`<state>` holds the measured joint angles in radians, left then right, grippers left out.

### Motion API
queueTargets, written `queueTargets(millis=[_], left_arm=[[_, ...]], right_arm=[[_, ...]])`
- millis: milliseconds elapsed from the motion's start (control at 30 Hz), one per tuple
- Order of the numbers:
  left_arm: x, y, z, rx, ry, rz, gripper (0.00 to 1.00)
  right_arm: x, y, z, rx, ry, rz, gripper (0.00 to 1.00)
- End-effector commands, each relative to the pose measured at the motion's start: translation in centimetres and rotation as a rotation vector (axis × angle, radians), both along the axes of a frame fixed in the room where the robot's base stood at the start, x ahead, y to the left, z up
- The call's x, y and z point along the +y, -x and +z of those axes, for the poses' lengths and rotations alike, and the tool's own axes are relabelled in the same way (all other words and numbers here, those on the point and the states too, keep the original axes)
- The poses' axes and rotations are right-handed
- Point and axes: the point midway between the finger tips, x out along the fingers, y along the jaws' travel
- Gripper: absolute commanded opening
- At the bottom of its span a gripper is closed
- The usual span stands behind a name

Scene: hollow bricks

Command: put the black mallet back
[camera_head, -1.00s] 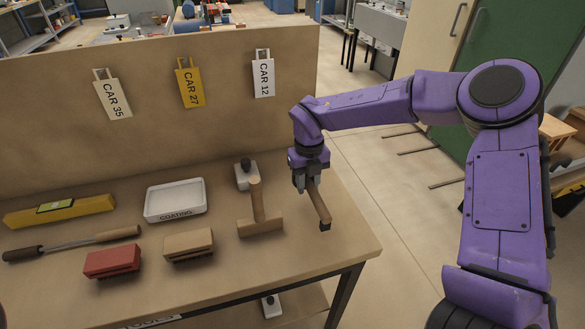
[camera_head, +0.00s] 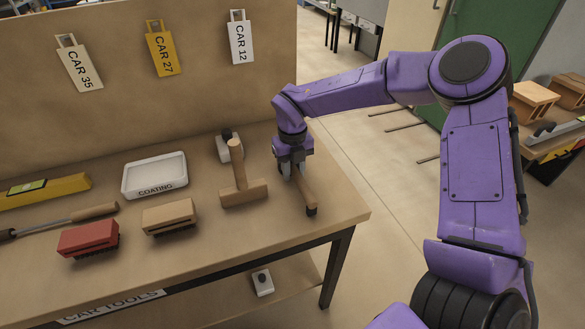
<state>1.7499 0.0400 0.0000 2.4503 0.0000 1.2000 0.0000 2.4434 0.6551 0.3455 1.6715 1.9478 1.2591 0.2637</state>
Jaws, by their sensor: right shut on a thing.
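My right gripper (camera_head: 292,174) is shut on a wooden-handled tool (camera_head: 307,197) over the right end of the bench. The part that shows is a light brown bar with a dark tip at its near end. The gripper hides the rest, so I cannot tell whether it is the black mallet. No black mallet head shows. A light wooden mallet (camera_head: 239,178) stands head down just left of the gripper, handle up. I cannot tell whether the held tool touches the bench top. My left gripper is not in view.
On the bench (camera_head: 200,246) are a white COATING tray (camera_head: 157,190), a red brush (camera_head: 88,238), a tan brush (camera_head: 170,217), a file (camera_head: 60,222), a yellow level (camera_head: 70,186) and a white block with a dark knob (camera_head: 222,150). The back panel (camera_head: 200,90) carries tags.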

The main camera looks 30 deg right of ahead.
Motion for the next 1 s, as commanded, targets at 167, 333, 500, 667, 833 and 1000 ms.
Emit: queueTargets(millis=[167, 333, 500, 667, 833, 1000], left_arm=[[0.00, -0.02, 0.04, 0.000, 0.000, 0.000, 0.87], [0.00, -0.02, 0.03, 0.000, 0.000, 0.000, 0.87], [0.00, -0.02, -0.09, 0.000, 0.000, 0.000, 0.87], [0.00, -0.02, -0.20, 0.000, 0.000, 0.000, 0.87], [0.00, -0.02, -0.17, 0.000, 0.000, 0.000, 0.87], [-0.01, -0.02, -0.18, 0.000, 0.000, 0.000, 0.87]], right_arm=[[0.02, -0.02, 0.09, -0.001, 0.000, 0.000, 0.07], [0.01, 0.00, 0.08, -0.001, -0.001, 0.000, 0.07], [0.01, 0.00, -0.12, -0.001, -0.001, 0.000, 0.07], [0.01, 0.00, -0.32, -0.001, -0.001, 0.000, 0.34], [0.01, 0.00, -0.29, 0.000, 0.000, 0.000, 0.61], [0.00, 0.04, -0.34, 0.001, 0.000, 0.000, 0.61]])
